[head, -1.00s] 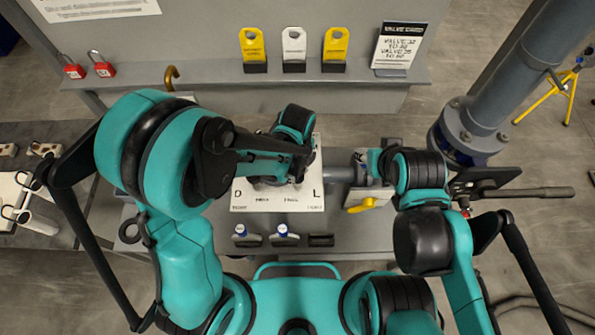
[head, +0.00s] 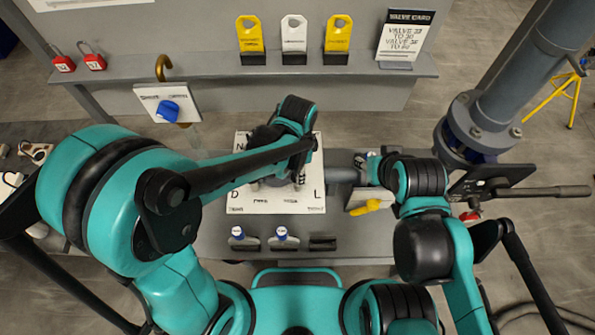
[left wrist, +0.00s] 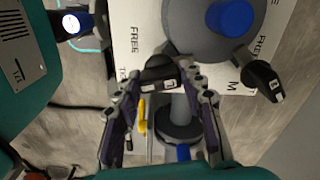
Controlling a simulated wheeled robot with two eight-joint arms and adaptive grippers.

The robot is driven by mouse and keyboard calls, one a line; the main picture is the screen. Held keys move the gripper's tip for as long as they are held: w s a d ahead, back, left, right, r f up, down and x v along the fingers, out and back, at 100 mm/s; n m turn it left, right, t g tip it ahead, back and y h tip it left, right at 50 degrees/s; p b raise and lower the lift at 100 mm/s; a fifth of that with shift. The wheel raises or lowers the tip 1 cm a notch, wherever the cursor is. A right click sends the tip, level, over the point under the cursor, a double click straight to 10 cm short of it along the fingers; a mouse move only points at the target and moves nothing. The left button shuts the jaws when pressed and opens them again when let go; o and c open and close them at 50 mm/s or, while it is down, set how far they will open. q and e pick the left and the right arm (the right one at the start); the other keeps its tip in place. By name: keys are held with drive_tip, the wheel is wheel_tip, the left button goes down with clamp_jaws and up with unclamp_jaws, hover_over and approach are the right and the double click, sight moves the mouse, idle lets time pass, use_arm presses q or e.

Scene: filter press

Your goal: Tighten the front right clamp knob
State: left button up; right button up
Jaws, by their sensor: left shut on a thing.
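In the left wrist view my left gripper (left wrist: 161,84) has its two fingers on either side of a black clamp knob (left wrist: 158,70) with a small white label, and is shut on it. This knob stands at the edge of a round grey housing (left wrist: 205,35) with a blue cap (left wrist: 235,17). Another black clamp knob (left wrist: 263,82) sticks out to the right, free. In the head view my left arm hides most of the housing and the held knob. My right gripper (head: 373,168) is at the pipe right of the housing; its fingers are not clear.
The housing stands on a white lettered plate (head: 250,200). A yellow handle (head: 368,207) is below the pipe. Two blue-topped items (head: 238,233) stand at the bench front. A valve card (head: 404,38) and tags (head: 293,40) stand on the back shelf.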

use_arm(q)
drive_tip(key=n+b, duration=0.1)
drive_tip(key=n, duration=0.4)
drive_tip(key=shift+n, duration=0.4)
drive_tip(key=shift+b, duration=0.3)
drive_tip(key=o, duration=1.2)
drive_tip(key=shift+c, duration=0.2)
drive_tip(key=shift+r, duration=0.1)
wheel_tip(320, 180, up, 12)
